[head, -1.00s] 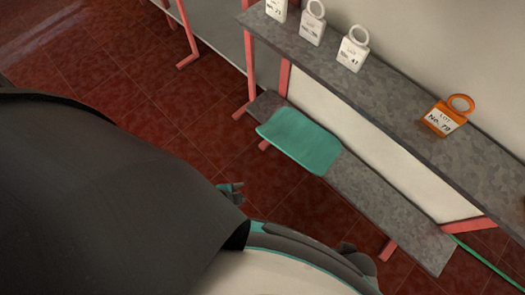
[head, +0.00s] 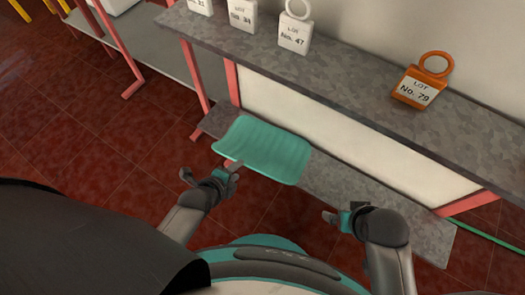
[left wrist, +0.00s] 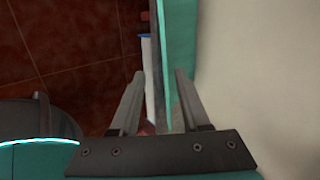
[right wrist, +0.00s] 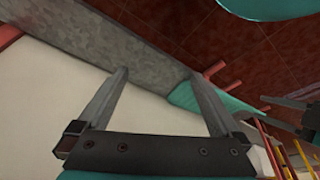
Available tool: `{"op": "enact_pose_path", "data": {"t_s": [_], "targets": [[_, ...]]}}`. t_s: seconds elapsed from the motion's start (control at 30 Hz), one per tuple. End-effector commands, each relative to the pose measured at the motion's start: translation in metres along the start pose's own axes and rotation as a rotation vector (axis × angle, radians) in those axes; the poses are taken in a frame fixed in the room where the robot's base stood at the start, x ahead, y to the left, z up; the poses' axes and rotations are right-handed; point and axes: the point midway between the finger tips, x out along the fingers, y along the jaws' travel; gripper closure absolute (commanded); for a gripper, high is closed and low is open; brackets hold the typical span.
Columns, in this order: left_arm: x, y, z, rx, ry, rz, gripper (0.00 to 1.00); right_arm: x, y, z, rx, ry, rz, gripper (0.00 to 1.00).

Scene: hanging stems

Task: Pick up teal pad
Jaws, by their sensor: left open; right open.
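The teal pad (head: 268,152), a thin ribbed sheet, lies on the low grey shelf, its near edge sticking out over the front. My left gripper (head: 210,170) is open at the pad's near left corner; one finger overlaps the pad in the head view. In the left wrist view the pad (left wrist: 181,40) shows nearly edge-on, running between the open fingers; I cannot tell whether they touch it. My right gripper (head: 343,210) is open and empty, to the right of the pad, near the shelf front. The pad (right wrist: 183,97) shows beyond its fingers in the right wrist view.
A higher grey shelf (head: 340,85) runs above the low one, carrying white lot tags (head: 295,33) and an orange tag (head: 421,84). Red legs (head: 196,92) support the shelving. A green hose (head: 487,237) lies at right. The red tiled floor (head: 90,140) is open at left.

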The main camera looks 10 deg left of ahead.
Motion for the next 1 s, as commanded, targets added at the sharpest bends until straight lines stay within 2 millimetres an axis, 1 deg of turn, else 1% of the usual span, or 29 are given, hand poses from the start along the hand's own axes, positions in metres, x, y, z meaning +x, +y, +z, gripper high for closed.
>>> {"op": "enact_pose_path", "data": {"t_s": [0.03,0.23,0.5,0.6,0.7,0.87,1.0], "targets": [[0.007,0.001,0.000,-0.003,0.000,-0.002,0.54,-0.003,0.000,-0.002,0.000,0.009,0.001,0.00],[0.023,0.001,0.000,-0.002,0.000,-0.001,0.54,-0.023,0.001,-0.013,0.002,0.042,0.003,0.00],[0.045,0.000,0.000,-0.002,0.000,-0.001,0.54,-0.051,0.002,-0.022,0.003,0.084,0.005,0.00],[0.058,0.001,-0.001,-0.003,0.000,-0.002,0.54,-0.053,-0.004,-0.031,-0.005,0.152,-0.008,0.00],[0.065,0.001,-0.001,-0.002,0.000,0.000,0.54,-0.058,-0.007,-0.037,-0.008,0.195,-0.017,0.00],[0.068,0.000,-0.001,-0.002,0.000,0.000,0.54,-0.060,-0.010,-0.042,-0.010,0.225,-0.023,0.00],[0.072,-0.002,-0.001,-0.003,0.000,-0.001,0.54,-0.056,-0.015,-0.047,-0.014,0.267,-0.035,0.00]]}}
